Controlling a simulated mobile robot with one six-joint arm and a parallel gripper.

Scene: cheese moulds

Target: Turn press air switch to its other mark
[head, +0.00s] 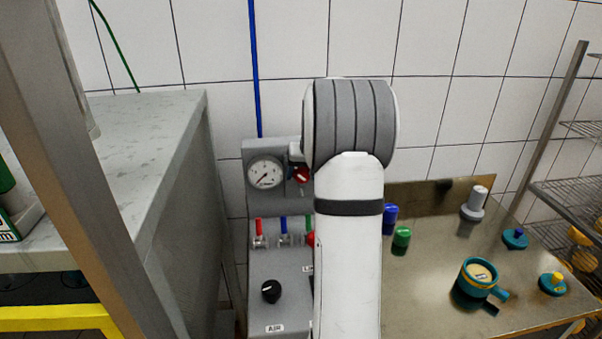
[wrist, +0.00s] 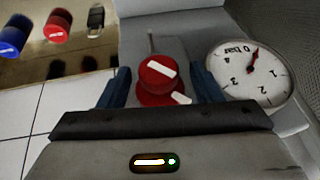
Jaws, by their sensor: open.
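A red knob with a white pointer bar (head: 302,174) sits right of the gauge on the grey press panel (head: 262,200) in the head view. In the wrist view, the red knob (wrist: 158,70) shows a slanted white bar, with a second red, white-barred shape just below it. My gripper (wrist: 163,86) is open, its blue fingers on either side of the red knob; contact cannot be told. A black knob with a white mark (head: 271,291) sits lower on the panel, above a label reading AIR (head: 275,328). My arm hides part of the panel and most of my gripper in the head view.
A pressure gauge (head: 265,172) is close beside the red knob. Small lever valves (head: 259,230) line the panel below it. A grey counter (head: 150,130) stands left. A metal bench (head: 425,285) with blue, green and teal pieces lies right, beside a wire rack (head: 575,190).

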